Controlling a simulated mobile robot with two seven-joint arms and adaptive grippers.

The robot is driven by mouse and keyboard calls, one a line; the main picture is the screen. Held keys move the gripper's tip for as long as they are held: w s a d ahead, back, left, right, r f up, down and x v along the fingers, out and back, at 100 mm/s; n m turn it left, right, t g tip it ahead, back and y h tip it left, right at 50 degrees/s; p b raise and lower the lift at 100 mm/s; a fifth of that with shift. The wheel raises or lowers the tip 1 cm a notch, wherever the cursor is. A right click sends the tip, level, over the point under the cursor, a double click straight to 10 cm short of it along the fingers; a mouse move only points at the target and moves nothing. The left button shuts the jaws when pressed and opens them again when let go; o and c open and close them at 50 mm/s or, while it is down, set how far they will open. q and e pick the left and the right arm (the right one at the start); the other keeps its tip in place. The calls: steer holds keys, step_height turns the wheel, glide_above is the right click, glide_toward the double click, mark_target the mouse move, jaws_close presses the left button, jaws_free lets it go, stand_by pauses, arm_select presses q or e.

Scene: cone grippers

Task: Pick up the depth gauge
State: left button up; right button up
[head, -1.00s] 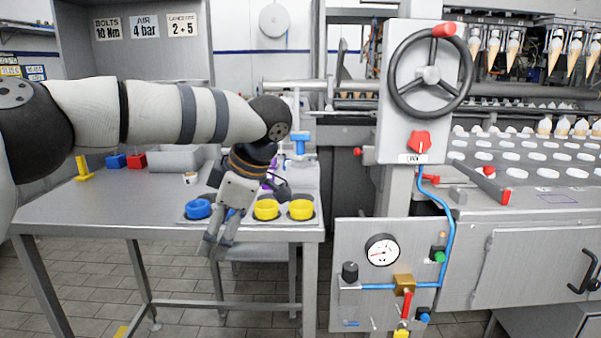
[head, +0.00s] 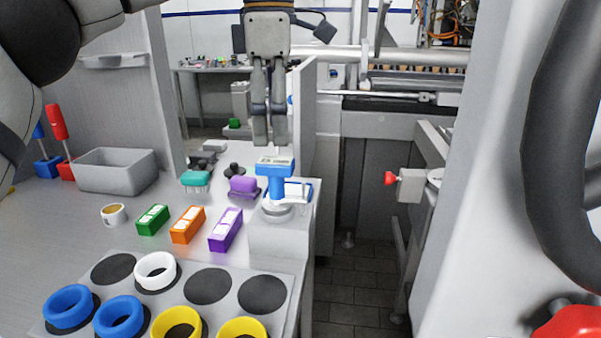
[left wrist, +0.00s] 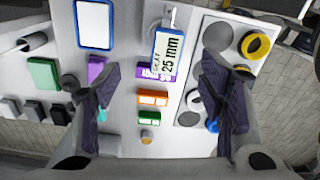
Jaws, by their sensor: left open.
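The depth gauge (head: 275,170) is blue with a small display on top. It stands upright over a round grey base at the right end of the bench. In the left wrist view its top (left wrist: 167,50) reads "25 mm". My left gripper (head: 270,140) points down just above the gauge, apparently not touching it. In the left wrist view the fingers of my left gripper (left wrist: 162,90) are spread wide, with nothing between the pads. The gauge top shows between the finger lines, toward the upper edge. My right gripper is not in view.
Purple (head: 226,230), orange (head: 187,225) and green (head: 152,220) blocks lie left of the gauge, near a purple-handled brush (head: 243,187). A grey tray (head: 230,270) with coloured rings is in front. A grey bin (head: 115,170) stands left. A handwheel (head: 555,150) is at right.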

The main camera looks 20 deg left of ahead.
mark_target(269, 162)
arm_select(q)
steer(key=f, duration=0.1)
steer(key=s+f, duration=0.1)
steer(key=f, duration=0.3)
steer(key=shift+s+f, duration=0.15)
steer(key=shift+s, duration=0.1)
steer(key=f, duration=0.6)
steer(key=shift+w+d+f, duration=0.15)
steer(key=shift+w+d, duration=0.1)
steer(key=shift+w, duration=0.15)
steer(key=c, duration=1.4)
